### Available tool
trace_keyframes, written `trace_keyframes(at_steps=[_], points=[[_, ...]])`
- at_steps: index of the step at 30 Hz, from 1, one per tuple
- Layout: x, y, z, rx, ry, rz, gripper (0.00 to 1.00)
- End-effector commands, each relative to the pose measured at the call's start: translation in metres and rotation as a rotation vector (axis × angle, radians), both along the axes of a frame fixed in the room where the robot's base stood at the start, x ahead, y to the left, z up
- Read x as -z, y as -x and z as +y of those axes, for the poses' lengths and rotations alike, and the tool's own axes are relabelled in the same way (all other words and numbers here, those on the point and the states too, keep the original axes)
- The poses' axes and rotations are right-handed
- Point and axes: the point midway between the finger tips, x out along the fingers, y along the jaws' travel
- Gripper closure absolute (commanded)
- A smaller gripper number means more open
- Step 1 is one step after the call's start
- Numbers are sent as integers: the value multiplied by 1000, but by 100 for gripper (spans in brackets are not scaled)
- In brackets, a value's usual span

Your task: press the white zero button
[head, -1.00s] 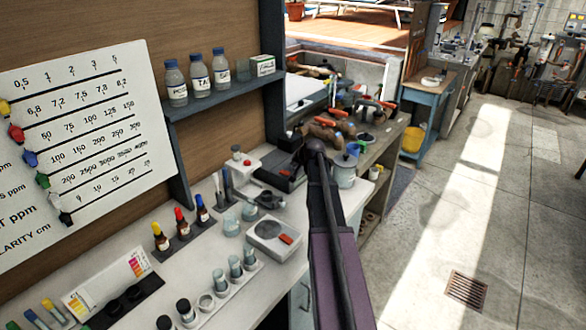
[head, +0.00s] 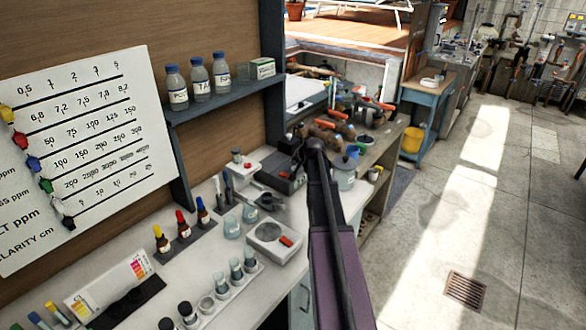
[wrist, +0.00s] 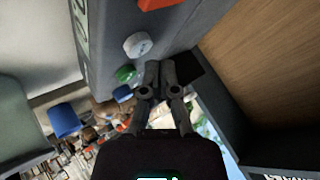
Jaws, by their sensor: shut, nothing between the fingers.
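A round white button (wrist: 137,45) stands out from a dark grey device (wrist: 100,28) in the wrist view. A green button (wrist: 126,74) and a blue button (wrist: 123,93) sit in line with it. Part of a red piece (wrist: 160,4) shows at the top edge. My gripper (wrist: 160,66) is shut and empty, its tips just to the right of and below the white button in the picture; I cannot tell the gap in depth. In the head view the dark device (head: 284,175) stands on the bench, and my arm partly hides that area. The buttons cannot be made out there.
On the bench are a white scale (head: 272,240), a rack of vials (head: 220,300) and dropper bottles (head: 183,225). A blue-grey shelf (head: 230,95) with bottles is on the wooden wall. Cluttered tools lie behind my gripper. The floor (head: 430,210) at right is clear.

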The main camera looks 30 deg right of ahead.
Motion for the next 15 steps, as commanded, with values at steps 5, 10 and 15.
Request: trace_keyframes(at_steps=[5, 10, 15], points=[[0, 0, 0, 0, 0, 0, 100], [-1, 0, 0, 0, 0, 0, 100], [-7, 0, 0, 0, 0, 0, 100]])
